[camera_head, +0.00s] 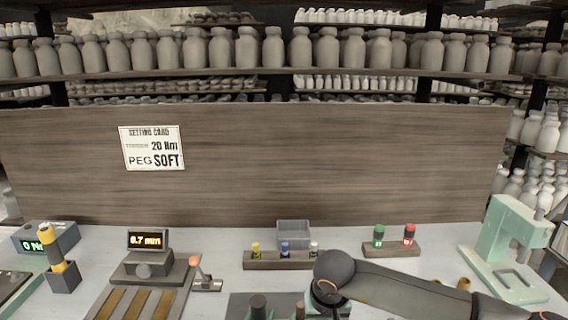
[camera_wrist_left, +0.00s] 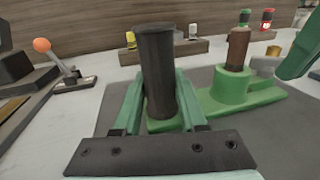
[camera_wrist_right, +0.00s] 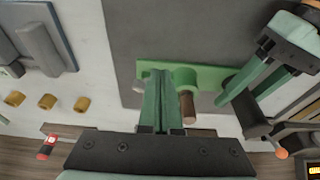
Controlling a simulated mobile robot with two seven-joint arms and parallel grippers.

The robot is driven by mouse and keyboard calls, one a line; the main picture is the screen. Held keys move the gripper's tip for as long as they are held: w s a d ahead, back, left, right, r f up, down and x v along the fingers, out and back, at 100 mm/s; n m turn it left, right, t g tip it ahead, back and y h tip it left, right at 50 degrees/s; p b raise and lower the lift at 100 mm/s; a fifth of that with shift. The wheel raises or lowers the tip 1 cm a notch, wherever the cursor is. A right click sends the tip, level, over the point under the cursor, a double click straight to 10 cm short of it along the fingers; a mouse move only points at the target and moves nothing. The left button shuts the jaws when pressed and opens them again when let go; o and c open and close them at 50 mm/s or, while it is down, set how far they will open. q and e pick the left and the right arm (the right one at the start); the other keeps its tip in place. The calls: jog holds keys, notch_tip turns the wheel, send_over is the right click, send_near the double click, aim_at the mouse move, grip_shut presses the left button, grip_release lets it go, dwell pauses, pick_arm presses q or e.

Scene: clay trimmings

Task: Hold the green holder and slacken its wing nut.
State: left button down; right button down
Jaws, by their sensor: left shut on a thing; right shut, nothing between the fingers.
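The green holder (camera_wrist_left: 252,95) lies on a dark mat, with a black upright post (camera_wrist_left: 157,70) at one end and a brown peg (camera_wrist_left: 238,48) standing in its round boss. My left gripper (camera_wrist_left: 158,112) is shut on the black post, one finger on each side. In the right wrist view the holder (camera_wrist_right: 205,75) lies beyond my right gripper (camera_wrist_right: 159,82), whose fingers are shut and empty, beside the brown peg (camera_wrist_right: 188,106). A small grey piece (camera_wrist_right: 138,87) shows beside these fingers; I cannot tell if it is the wing nut. The fingers hide part of the holder.
A block with yellow, blue and white pegs (camera_head: 285,259) and a block with green and red ones (camera_head: 391,249) stand behind. An orange-knobbed lever (camera_head: 206,283) is left and a pale green press (camera_head: 505,250) right. Several brass rings (camera_wrist_right: 47,102) lie on the table.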

jog(key=shift+w+d, duration=0.2)
jog(key=shift+w, duration=0.35)
dwell(0.7)
jog(key=shift+d, duration=0.35)
dwell(0.3)
jog(key=shift+s+d, duration=0.1)
jog(key=shift+d, duration=0.4)
jog(key=shift+d, duration=0.3)
dwell(0.4)
jog(key=shift+s+d, duration=0.15)
jog(key=shift+s, duration=0.1)
jog(key=w+v, duration=0.1)
jog(key=v, duration=0.4)
jog(key=shift+r, duration=0.55)
